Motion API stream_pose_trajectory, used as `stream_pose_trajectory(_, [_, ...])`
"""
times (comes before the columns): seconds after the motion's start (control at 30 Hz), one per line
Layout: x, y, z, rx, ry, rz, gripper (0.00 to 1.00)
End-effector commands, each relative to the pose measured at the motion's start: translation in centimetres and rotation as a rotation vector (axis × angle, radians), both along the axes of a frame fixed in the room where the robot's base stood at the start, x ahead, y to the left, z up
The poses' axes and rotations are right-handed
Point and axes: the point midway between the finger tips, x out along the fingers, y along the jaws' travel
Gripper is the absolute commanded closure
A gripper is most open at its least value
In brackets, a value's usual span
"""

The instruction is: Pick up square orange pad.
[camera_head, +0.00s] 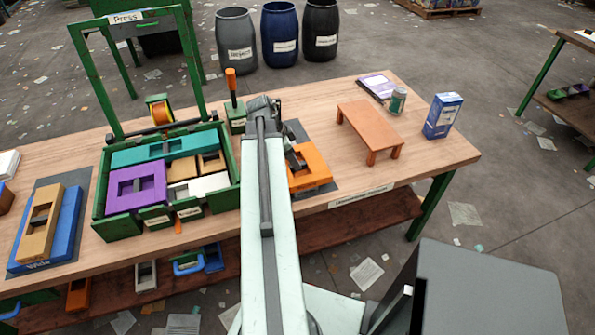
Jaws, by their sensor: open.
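The square orange pad (316,167) lies on a dark grey mat on the wooden workbench, right of my arm. It is a thick block with a recess in its top, and its left side is partly hidden by my arm. My gripper (294,159) is open, pointing down at the pad's upper left part. The small dark jaws overlap the pad in this view; I cannot tell whether they touch it.
A green tray (97,205) with purple, teal, tan and white blocks stands left of my arm. A small orange table (368,119), a jar (397,101) and a blue box (443,116) stand to the right. A green press frame (193,75) rises behind the tray.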

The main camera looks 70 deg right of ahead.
Motion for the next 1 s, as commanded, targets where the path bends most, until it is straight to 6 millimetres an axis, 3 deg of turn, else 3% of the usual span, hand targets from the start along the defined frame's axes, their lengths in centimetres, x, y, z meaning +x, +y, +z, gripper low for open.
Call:
stream_pose_trajectory(0.03, [-0.3, -0.2, -1.9, 0.0, 0.0, -0.001, 0.55])
stream_pose_trajectory(0.1, [-0.6, -0.5, -2.8, 0.0, 0.0, -0.002, 0.55])
stream_pose_trajectory(0.37, [-0.8, -0.7, -2.6, 0.0, 0.0, 0.0, 0.55])
stream_pose_trajectory(0.53, [-0.8, -0.7, -2.6, 0.0, 0.0, 0.0, 0.99])
stream_pose_trajectory(0.87, [-0.8, -0.7, -2.5, 0.0, 0.0, -0.001, 1.0])
stream_pose_trajectory(1.0, [-0.8, -0.7, -1.4, 0.0, 0.0, -0.001, 1.0])
